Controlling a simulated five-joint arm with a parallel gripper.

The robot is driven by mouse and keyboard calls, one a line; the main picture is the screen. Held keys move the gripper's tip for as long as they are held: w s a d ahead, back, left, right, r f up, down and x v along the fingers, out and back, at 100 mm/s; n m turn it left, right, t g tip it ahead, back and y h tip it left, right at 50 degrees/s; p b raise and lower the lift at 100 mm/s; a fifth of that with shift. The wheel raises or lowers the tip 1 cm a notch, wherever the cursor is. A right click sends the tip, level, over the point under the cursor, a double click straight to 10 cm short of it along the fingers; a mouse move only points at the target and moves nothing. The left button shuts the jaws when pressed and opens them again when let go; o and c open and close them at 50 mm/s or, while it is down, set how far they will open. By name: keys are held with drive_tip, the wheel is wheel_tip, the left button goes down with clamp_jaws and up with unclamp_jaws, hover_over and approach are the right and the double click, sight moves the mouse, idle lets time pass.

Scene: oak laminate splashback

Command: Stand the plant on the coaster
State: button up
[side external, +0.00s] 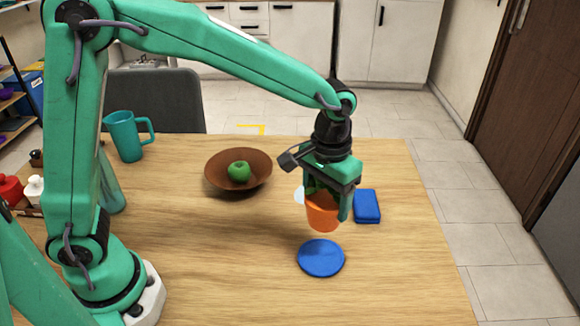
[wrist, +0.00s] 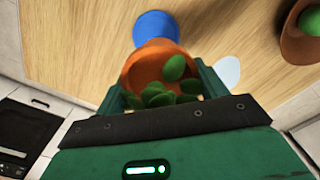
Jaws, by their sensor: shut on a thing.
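The plant is an orange pot (side external: 322,215) with green leaves (wrist: 160,92). My gripper (side external: 325,205) is shut on the pot, with a finger on either side of it, and holds it upright or nearly so above the table. The pot also shows between the fingers in the wrist view (wrist: 136,68). The coaster is a round blue disc (side external: 320,258) lying flat on the table, below and in front of the pot in the side view. In the wrist view the coaster (wrist: 155,25) lies just beyond the pot, which covers its lower edge.
A brown bowl (side external: 222,182) with a green apple (side external: 238,172) stands to the left of my gripper. A blue box-like object (side external: 367,206) lies to the right. A pale object (side external: 299,196) is partly hidden behind the pot. A teal mug (side external: 124,137) stands far left.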

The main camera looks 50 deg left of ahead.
sight(325, 223)
drive_tip(key=s+d, duration=0.7)
drive_tip(key=s, duration=0.3)
drive_tip(key=shift+s+r, duration=0.2)
drive_tip(key=shift+r, duration=0.25)
drive_tip(key=shift+w, duration=0.1)
drive_tip(key=w+a+f, duration=0.2)
drive_tip(key=w, duration=0.1)
drive_tip(key=w+a+f, duration=0.2)
drive_tip(key=w, duration=0.1)
drive_tip(key=w+a+f, duration=0.2)
drive_tip(key=w+f, duration=0.1)
drive_tip(key=shift+w+a, duration=0.1)
drive_tip(key=shift+w, duration=0.2)
drive_tip(key=shift+f, duration=2)
drive_tip(key=shift+f, duration=0.1)
